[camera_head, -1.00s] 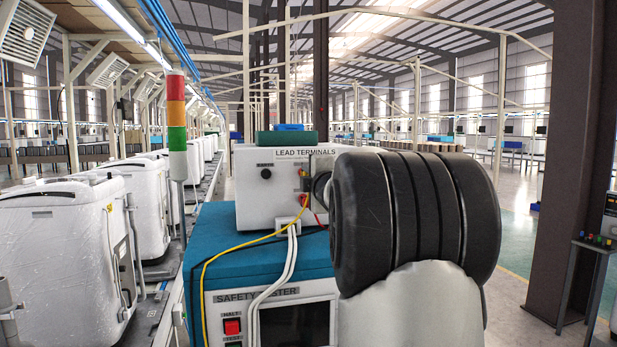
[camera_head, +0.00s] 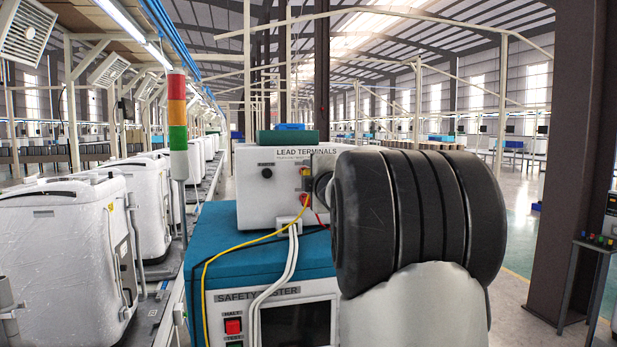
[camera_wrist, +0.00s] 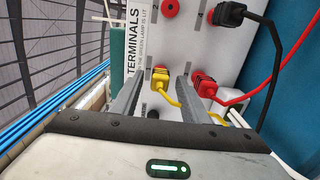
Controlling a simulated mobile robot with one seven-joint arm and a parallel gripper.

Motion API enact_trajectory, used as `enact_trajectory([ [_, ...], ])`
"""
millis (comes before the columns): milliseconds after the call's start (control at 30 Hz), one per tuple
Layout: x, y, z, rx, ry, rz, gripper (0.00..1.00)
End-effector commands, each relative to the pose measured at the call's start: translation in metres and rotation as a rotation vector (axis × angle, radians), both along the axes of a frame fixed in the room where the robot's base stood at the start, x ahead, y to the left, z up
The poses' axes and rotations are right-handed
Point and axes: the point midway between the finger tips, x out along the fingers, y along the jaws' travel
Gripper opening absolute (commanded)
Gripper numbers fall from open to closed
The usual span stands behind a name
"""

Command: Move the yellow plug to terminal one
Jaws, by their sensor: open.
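The yellow plug (camera_wrist: 160,78) sits at the white lead terminals panel (camera_wrist: 215,50), between the two fingers of my open gripper (camera_wrist: 163,72) in the wrist view. I see a gap on each side of it, so the fingers do not appear closed on it. Its yellow lead runs down and right. In the head view the yellow plug (camera_head: 305,200) is small at the panel's right part, and my arm hides most of my gripper. A red plug (camera_wrist: 204,84) is just right of the right finger. A black plug (camera_wrist: 231,14) is at the top.
A bare red socket (camera_wrist: 170,8) is at the top of the wrist view. Red, black and white leads hang close by on the right. In the head view the terminal box (camera_head: 265,205) stands on the blue safety tester (camera_head: 225,240). White appliances (camera_head: 60,240) line the left.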

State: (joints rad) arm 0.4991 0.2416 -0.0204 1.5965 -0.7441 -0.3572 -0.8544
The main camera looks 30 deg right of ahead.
Motion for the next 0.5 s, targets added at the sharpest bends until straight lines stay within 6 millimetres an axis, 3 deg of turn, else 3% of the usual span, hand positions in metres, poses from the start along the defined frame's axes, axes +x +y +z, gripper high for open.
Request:
enact_trajectory([
  [300,-0.065,0.018,0.0,-0.002,-0.002,-0.001,0.41],
  [500,-0.094,0.027,0.0,-0.002,-0.002,0.0,0.41],
])
